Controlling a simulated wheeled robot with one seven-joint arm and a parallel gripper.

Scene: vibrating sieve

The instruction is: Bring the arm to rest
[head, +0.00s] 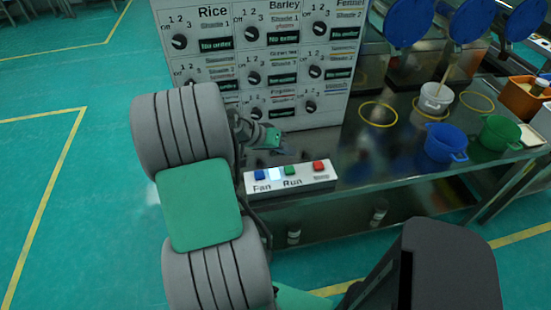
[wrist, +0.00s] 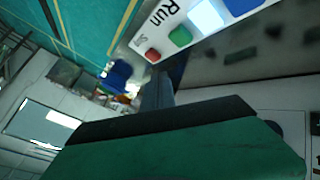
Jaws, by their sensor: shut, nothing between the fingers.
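My gripper (head: 280,150) hangs over the dark table, behind the white button box and in front of the white dial panel. It is small and partly hidden by my own arm in the head view. In the wrist view my gripper (wrist: 158,92) shows as dark fingers closed together, with nothing between them. The fingers look apart from the button box (head: 318,179), which also shows in the wrist view (wrist: 160,35). My grey and green arm is bent across the left-middle of the head view.
The box has blue, green and red buttons and a bright pale square. The dial panel (head: 262,48) stands close behind my gripper. Blue (head: 446,142) and green (head: 500,133) pots and a white pot (head: 436,98) stand on the right. Open floor (head: 70,190) lies left.

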